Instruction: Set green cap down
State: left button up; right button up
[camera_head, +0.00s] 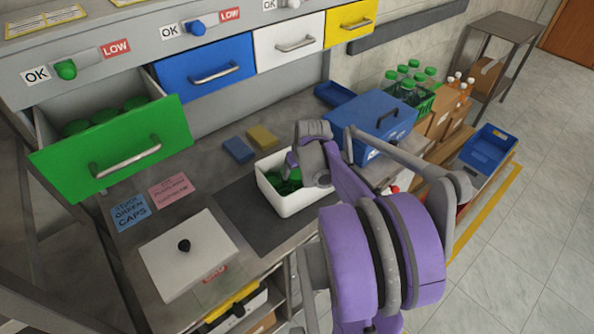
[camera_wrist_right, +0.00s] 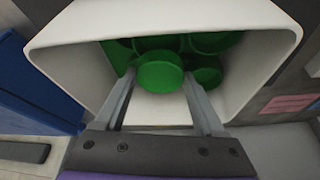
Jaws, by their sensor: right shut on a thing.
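The white bin (camera_head: 292,205) stands on the dark mat of the bench with green caps (camera_head: 285,183) in it. My right gripper (camera_head: 296,172) reaches down into the bin. In the right wrist view my right gripper (camera_wrist_right: 160,82) is shut on a green cap (camera_wrist_right: 160,76), which sits between its two fingertips. Several more green caps (camera_wrist_right: 210,42) lie behind it inside the white bin (camera_wrist_right: 70,45). I cannot tell whether the held cap touches the others. The left gripper is not in view.
An open green drawer (camera_head: 115,150) with green caps is at the left. A white lid (camera_head: 190,255) with a black knob lies on the bench. A blue box (camera_head: 372,125) stands right of the bin. Blue and yellow sponges (camera_head: 240,150) lie behind it.

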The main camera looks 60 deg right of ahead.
jog(key=o, duration=1.3)
jog(key=shift+f, duration=0.1)
jog(key=shift+c, duration=0.2)
jog(key=shift+r, duration=0.2)
jog(key=p+v, duration=0.1)
jog(key=v, duration=1.1)
jog(key=s+a+f+n+t+y, duration=0.1)
jog(key=a+f+n, duration=0.2)
jog(key=a, duration=1.3)
jog(key=s+a+f+n+y, duration=0.1)
jog(key=a+f+n, duration=0.2)
jog(key=a+f, duration=0.4)
jog(key=a, duration=0.9)
jog(key=shift+f+n+t+y, duration=0.2)
jog(key=shift+n+t+y, duration=0.1)
jog(key=shift+t, duration=0.1)
jog(key=shift+s, duration=0.1)
